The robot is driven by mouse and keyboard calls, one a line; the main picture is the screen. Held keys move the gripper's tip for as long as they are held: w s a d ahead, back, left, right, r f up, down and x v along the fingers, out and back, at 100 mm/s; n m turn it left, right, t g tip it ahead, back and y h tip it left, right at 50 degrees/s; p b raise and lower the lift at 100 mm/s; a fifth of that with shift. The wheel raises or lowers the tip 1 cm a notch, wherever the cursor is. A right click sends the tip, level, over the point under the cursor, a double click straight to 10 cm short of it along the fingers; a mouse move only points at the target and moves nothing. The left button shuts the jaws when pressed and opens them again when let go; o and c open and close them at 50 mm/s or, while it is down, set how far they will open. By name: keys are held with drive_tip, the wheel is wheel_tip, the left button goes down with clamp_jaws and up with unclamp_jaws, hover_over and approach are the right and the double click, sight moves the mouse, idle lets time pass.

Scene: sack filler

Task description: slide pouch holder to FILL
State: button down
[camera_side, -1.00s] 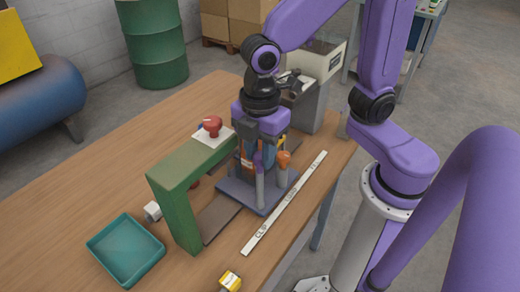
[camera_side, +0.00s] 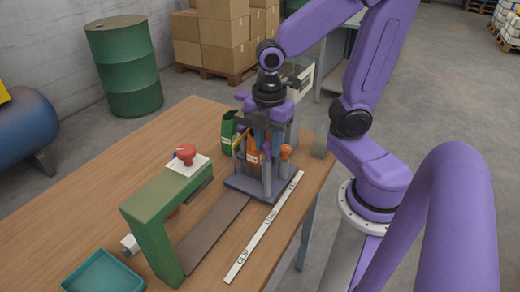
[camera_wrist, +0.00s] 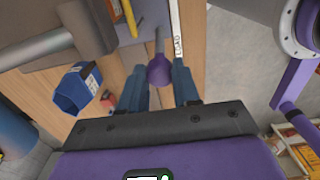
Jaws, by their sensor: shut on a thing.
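The pouch holder (camera_side: 247,186) is a grey-blue plate with upright posts, sitting toward the far end of the dark rail (camera_side: 212,232). Beside it lies a white strip (camera_side: 262,230) lettered CLIP at the near end, LOAD midway and a partly hidden word at the far end. The plate lies alongside the strip beyond LOAD. My gripper (camera_side: 267,143) is over the holder, shut on its purple knob (camera_wrist: 160,71), which shows between the blue fingers in the wrist view. An orange knob (camera_side: 286,152) stands just right. The holder's back is partly hidden by my gripper.
A green arch (camera_side: 150,205) with a red knob (camera_side: 185,153) straddles the near rail. A teal tray (camera_side: 103,274) sits at the table's near left. A green pouch-like item (camera_side: 229,128) and an orange one (camera_side: 252,150) are left of my gripper. A pale machine (camera_side: 303,78) stands behind it.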

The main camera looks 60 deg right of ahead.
drive_tip(key=shift+d+r, duration=0.1)
drive_tip(key=shift+d, duration=0.15)
drive_tip(key=c, duration=1.1)
unclamp_jaws()
wheel_tip(320, 180, up, 17)
drive_tip(key=shift+r, duration=0.2)
drive_tip(key=shift+f, duration=0.15)
drive_tip(key=s+a+f+m, duration=0.1)
drive_tip(key=s+f, duration=0.3)
drive_tip(key=f, duration=0.4)
drive_tip(key=s+a+f+m, duration=0.2)
drive_tip(key=s+f+m, duration=0.2)
drive_tip(key=f, duration=0.4)
drive_tip(key=shift+s+f, duration=0.3)
drive_tip(key=shift+s, duration=0.3)
